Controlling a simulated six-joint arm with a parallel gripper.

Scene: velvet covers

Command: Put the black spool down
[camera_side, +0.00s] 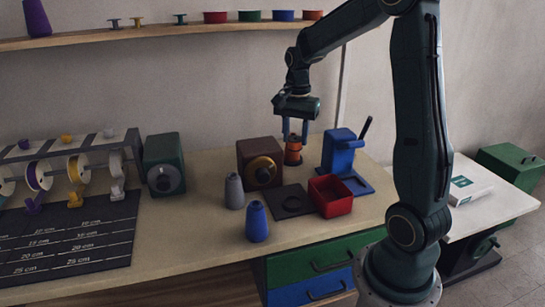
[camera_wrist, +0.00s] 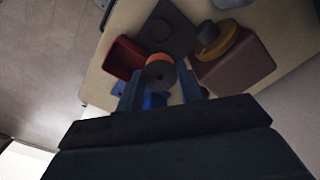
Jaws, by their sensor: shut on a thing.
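My gripper (camera_side: 294,137) points down at the back of the bench, between the maroon box and the blue press. In the wrist view its two blue fingers (camera_wrist: 160,92) stand on either side of a dark round piece with a small hole, the black spool (camera_wrist: 158,76), and are shut on it. An orange round piece (camera_side: 293,157) is right below the fingers in the side view, and its edge shows behind the spool in the wrist view (camera_wrist: 160,59). I cannot tell whether spool and orange piece touch.
The maroon box (camera_side: 250,152) with a yellow disc is close left, the blue press (camera_side: 339,152) with a black lever close right. In front are a black pad (camera_side: 290,195) and a red bin (camera_side: 331,204). Grey (camera_side: 234,190) and blue (camera_side: 257,222) cones stand front left.

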